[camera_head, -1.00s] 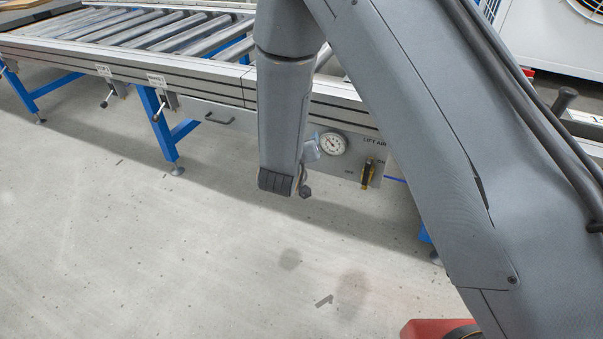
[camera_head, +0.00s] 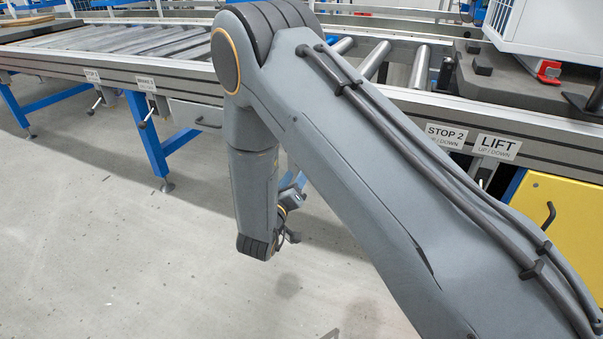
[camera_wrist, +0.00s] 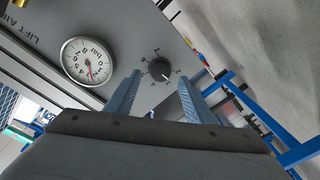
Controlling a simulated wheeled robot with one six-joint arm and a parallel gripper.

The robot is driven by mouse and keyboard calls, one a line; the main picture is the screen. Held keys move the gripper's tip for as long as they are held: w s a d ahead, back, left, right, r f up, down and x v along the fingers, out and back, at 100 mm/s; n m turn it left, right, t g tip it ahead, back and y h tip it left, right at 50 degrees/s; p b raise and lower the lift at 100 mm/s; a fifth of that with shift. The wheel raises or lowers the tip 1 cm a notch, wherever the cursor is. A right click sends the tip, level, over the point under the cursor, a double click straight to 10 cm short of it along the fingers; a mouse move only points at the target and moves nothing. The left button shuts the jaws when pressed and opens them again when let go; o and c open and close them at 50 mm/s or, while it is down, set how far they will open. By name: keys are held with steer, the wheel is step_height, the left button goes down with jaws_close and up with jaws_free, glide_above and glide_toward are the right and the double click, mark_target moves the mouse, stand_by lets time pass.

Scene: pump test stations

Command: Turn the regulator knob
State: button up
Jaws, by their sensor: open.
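The regulator knob (camera_wrist: 159,69) is a small round black knob on a grey panel (camera_wrist: 128,35), with marks printed around it, in the wrist view. My gripper (camera_wrist: 160,84) is open, its two blue fingers pointing toward the panel. The knob shows between the fingertips, one finger on each side in the picture. I cannot tell how far the fingertips are from the panel; nothing is held. In the head view my arm hides the knob and the panel, and the gripper is mostly hidden.
A round pressure gauge (camera_wrist: 87,60) sits left of the knob, near "LIFT AIR" lettering. In the head view a roller conveyor (camera_head: 130,42) runs along the back, with STOP 2 (camera_head: 445,134) and LIFT (camera_head: 496,147) labels. The floor (camera_head: 90,240) in front is clear.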

steer(key=b+x, duration=0.1)
steer(key=x, duration=0.2)
steer(key=shift+w+d, duration=0.1)
steer(key=shift+w, duration=0.1)
steer(key=c, duration=1.1)
steer(key=shift+o, duration=0.2)
